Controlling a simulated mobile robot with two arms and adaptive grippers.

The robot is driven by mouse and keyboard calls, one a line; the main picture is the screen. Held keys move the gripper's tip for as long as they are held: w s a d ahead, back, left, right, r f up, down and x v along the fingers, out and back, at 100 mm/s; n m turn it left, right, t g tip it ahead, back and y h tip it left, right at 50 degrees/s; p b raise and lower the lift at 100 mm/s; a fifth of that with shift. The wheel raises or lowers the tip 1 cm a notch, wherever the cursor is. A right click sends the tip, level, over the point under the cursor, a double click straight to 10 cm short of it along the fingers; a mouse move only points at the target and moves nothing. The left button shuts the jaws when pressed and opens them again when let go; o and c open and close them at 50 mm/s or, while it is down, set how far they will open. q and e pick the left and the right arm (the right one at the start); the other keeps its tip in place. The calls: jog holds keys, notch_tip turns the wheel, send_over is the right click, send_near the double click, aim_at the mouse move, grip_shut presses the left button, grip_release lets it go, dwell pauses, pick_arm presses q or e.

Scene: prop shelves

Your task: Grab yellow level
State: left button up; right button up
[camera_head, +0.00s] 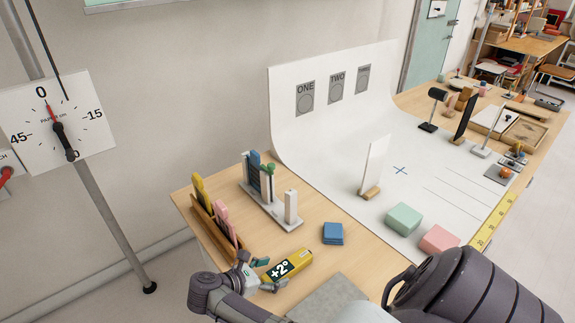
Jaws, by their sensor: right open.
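The yellow level (299,261), marked "+2°", lies on the wooden table near its front edge. My right gripper (269,274) is at the level's left end, with one fingertip on the far side and one on the near side. Its jaws are open. I cannot tell whether the fingers touch the level. My left gripper is not in view.
A wooden rack (206,222) with yellow and pink pieces stands left of the gripper. A white stand (272,212) with upright pieces is behind. A blue stack (333,233) lies right of the level. Green (404,218) and pink (440,239) blocks are further right.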

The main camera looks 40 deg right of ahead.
aim_at(282, 269)
jog(key=p+x, duration=0.1)
jog(key=x, duration=0.4)
jog(key=shift+s+d+f, duration=0.1)
jog(key=shift+d+f, duration=0.05)
jog(key=shift+d, duration=0.05)
jog(key=c, duration=1.4)
